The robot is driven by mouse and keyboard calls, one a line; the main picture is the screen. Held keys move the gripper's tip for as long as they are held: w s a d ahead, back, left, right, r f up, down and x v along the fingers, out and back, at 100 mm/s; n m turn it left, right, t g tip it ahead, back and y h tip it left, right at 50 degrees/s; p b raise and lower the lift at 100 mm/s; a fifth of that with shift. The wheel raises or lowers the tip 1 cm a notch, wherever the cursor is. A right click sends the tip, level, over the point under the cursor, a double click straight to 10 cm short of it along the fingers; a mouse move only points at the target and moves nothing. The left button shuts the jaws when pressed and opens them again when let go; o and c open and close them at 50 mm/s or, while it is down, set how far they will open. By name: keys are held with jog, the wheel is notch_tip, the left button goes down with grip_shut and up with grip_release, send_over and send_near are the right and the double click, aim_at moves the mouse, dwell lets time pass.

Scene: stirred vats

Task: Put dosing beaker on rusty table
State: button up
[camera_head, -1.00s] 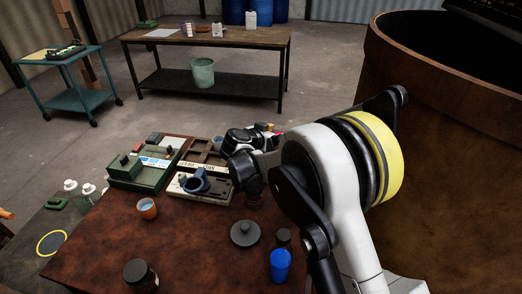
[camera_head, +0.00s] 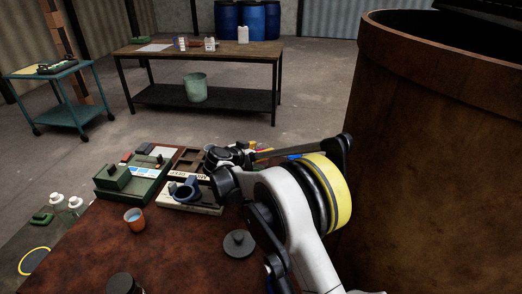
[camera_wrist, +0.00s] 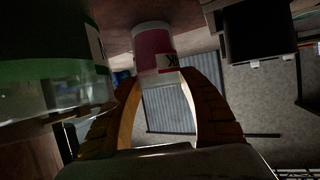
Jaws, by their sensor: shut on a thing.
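The rusty table (camera_head: 185,250) is the reddish-brown top in the foreground of the head view. My gripper (camera_head: 223,158) is beyond the white instrument near the table's far edge. In the wrist view my gripper (camera_wrist: 160,75) is shut on a pink-and-white cylindrical container (camera_wrist: 153,45) with a dark-lettered label. I cannot tell for sure whether this is the dosing beaker; in the head view my arm hides what is held. A small orange cup (camera_head: 134,219) with bluish contents stands on the rusty table.
A green device (camera_head: 130,177), a white instrument with a blue ring (camera_head: 187,191) and a grey lidded disc (camera_head: 239,244) occupy the table. A dark jar (camera_head: 122,284) stands at the front. A large rusty vat (camera_head: 425,150) is at right. The table's front middle is clear.

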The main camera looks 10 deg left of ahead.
jog(key=o, duration=1.4)
jog(key=shift+s+a+r, duration=0.1)
jog(key=shift+s+r, duration=0.15)
jog(key=p+v, duration=0.5)
jog(key=v, duration=0.6)
jog(key=shift+s, duration=0.25)
jog(key=shift+r, duration=0.1)
